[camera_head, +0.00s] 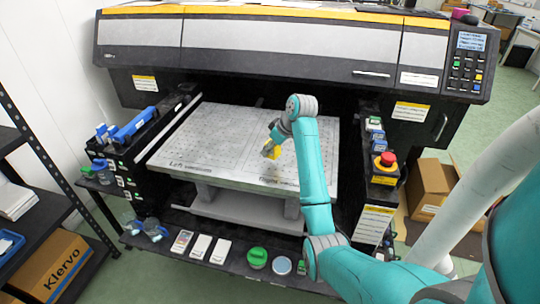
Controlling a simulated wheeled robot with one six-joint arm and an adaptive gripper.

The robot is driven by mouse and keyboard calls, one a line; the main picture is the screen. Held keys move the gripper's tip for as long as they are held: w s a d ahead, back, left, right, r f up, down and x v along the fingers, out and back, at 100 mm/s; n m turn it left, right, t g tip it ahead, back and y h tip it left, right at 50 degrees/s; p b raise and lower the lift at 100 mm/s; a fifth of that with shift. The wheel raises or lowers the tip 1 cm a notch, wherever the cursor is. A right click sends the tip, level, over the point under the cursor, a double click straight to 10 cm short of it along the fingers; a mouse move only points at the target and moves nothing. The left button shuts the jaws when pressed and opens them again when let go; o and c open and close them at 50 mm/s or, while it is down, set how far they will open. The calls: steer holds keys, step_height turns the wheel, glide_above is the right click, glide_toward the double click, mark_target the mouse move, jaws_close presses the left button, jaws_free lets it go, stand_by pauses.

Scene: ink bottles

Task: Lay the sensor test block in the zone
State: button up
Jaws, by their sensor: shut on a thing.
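My gripper (269,150) is over the grey perforated flatbed (215,140) of the large printer, right of the bed's middle. It is shut on a small yellow block (274,153), which I take to be the sensor test block. The gripper hides part of the block. I cannot tell whether the block touches the bed. The bed has printed markings, with lettering near its front left and front middle. I cannot make out which marking bounds the zone.
The printer (270,50) rises behind the bed. A red emergency button (387,159) stands on the right side rail, blue items (135,125) on the left one. A front shelf holds white packs (201,248) and a green-lidded jar (257,257). The bed's left part is clear.

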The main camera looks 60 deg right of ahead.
mark_target(270, 155)
steer(key=shift+f, duration=1.7)
steer(key=o, duration=1.2)
steer(key=shift+f, duration=0.1)
steer(key=shift+c, duration=0.2)
